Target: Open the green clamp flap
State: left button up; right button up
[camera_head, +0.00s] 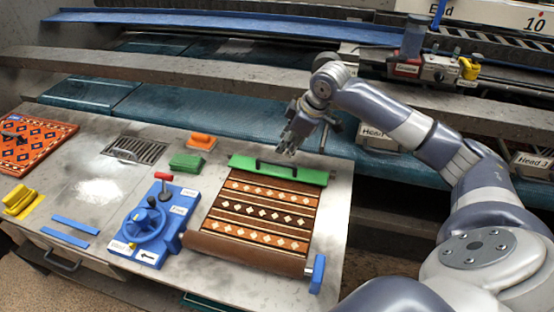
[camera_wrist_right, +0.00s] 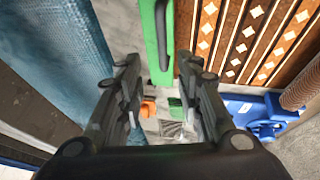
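The green clamp flap (camera_head: 310,175) lies flat along the far edge of a patterned brown rug (camera_head: 260,212) on the worktable, with a dark handle (camera_head: 290,167) on top. In the right wrist view the green flap (camera_wrist_right: 150,45) and its dark handle (camera_wrist_right: 162,38) show ahead of the fingers. My right gripper (camera_head: 285,147) is above and just behind the flap. In the right wrist view the right gripper (camera_wrist_right: 158,75) is open with nothing between its fingers. It appears apart from the handle. My left gripper is not in view.
Left of the rug are a blue handwheel unit (camera_head: 150,225) with a red-knobbed lever, a green brush (camera_head: 187,162), an orange brush (camera_head: 201,141) and a metal grate (camera_head: 135,150). A blue block (camera_head: 317,273) stands at the rug's near right corner. Rails and ledges run behind the table.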

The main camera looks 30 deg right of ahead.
aim_at(277, 163)
jog(key=p+x, duration=0.1)
jog(key=x, duration=0.8)
jog(key=shift+a+f+p, duration=0.2)
jog(key=shift+f+p, duration=0.05)
jog(key=shift+p, duration=0.15)
grip_shut()
